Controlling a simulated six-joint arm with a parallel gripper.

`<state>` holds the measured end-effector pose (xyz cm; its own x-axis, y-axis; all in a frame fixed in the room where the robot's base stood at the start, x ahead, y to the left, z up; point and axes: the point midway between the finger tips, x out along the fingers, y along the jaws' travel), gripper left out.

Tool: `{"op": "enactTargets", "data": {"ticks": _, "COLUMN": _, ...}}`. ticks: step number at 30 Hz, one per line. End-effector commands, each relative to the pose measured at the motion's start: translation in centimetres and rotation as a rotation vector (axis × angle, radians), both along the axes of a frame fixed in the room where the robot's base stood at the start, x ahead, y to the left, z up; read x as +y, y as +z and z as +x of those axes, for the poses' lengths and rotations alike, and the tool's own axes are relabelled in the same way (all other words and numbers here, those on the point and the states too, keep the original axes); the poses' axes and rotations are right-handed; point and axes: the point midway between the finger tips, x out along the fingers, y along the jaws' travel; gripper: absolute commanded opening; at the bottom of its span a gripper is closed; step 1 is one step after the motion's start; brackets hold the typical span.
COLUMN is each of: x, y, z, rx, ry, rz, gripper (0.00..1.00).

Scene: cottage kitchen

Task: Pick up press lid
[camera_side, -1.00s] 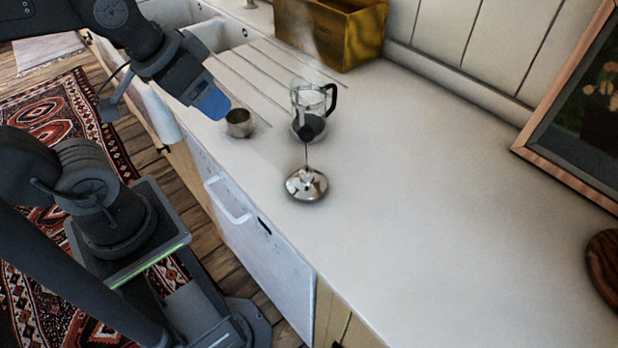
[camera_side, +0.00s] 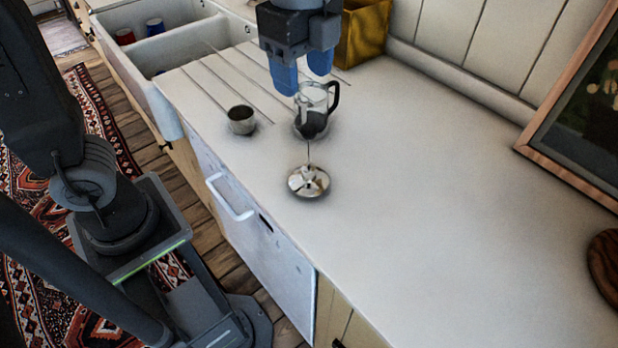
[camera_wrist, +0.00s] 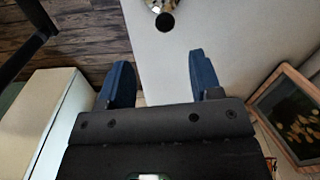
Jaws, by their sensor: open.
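The press lid (camera_side: 309,183) is a shiny metal disc lying on the white counter, with a thin rod standing up from it. Its dark knob overlaps the press jug behind it in the side view. In the wrist view the round black knob (camera_wrist: 165,22) and part of the shiny lid show at the top edge. The glass press jug (camera_side: 318,96) with a black handle stands behind the lid. My gripper (camera_side: 302,76) is open and empty, blue fingers pointing down, above and behind the lid near the jug's top. The fingers also show in the wrist view (camera_wrist: 160,75).
A small metal cup (camera_side: 241,121) stands left of the jug. A yellow-brown box (camera_side: 364,32) is at the back, and a sink (camera_side: 178,45) with a red and a blue cup is at the left. A framed picture (camera_side: 580,110) stands right.

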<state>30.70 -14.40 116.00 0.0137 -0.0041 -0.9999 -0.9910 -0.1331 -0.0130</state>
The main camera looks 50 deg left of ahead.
Motion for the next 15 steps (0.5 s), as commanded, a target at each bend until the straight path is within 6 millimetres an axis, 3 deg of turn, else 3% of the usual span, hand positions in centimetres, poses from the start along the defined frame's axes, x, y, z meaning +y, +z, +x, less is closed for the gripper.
{"op": "enactTargets", "data": {"ticks": 5, "x": -0.4, "y": -1.4, "z": 0.3, "rx": 0.02, "ry": -0.053, "rz": 0.006, "gripper": 0.59}}
{"op": "enactTargets", "data": {"ticks": 15, "x": -0.4, "y": -7.6, "z": 0.3, "rx": 0.019, "ry": -0.049, "rz": 0.006, "gripper": 0.59}}
